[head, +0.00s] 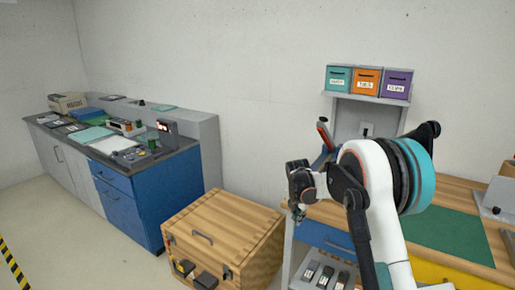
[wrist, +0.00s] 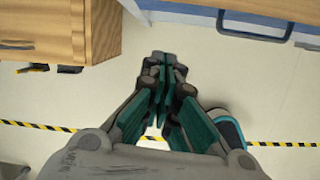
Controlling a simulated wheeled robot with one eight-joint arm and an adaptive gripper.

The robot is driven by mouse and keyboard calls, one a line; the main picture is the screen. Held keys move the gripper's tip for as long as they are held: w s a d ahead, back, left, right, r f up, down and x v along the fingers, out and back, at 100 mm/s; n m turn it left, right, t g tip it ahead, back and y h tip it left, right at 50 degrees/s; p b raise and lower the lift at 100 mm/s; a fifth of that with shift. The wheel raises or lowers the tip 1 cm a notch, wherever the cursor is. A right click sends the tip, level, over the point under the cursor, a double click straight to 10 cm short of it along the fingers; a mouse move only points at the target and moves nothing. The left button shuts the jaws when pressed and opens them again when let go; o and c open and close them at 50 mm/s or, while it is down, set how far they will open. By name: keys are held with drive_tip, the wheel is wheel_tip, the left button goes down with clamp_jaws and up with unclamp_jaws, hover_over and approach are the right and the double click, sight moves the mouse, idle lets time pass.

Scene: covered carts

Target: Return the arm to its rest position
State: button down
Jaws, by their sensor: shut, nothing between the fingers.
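My gripper (wrist: 166,62) is shut and empty in the wrist view, its teal-padded fingers meeting above the pale floor. In the head view my gripper (head: 298,213) hangs at the end of my folded white arm, in front of the left end of the wooden workbench. It appears apart from the bench and from the wooden chest; the exact gap cannot be told. My arm hides part of the bench and its shelf.
The wooden chest (head: 224,232) stands left of my gripper. The workbench (head: 456,190) with a green mat (head: 445,236) is at right, under several colored boxes (head: 367,81). A blue cabinet (head: 130,205) with a cluttered top stands at left. Open floor (head: 70,225) lies front left.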

drive_tip(key=s+r+m+t, duration=0.2)
drive_tip(key=s+r+m, duration=1.1)
drive_tip(key=s+r, duration=0.85)
drive_tip(key=s+f+m+t+y, duration=0.1)
drive_tip(key=s+m+t, duration=0.1)
drive_tip(key=s+m, duration=1.2)
drive_tip(key=s, duration=0.9)
drive_tip(key=shift+s+d+f+m+t, duration=0.3)
drive_tip(key=shift+s+d+f, duration=0.05)
drive_tip(key=shift+d+f, duration=0.05)
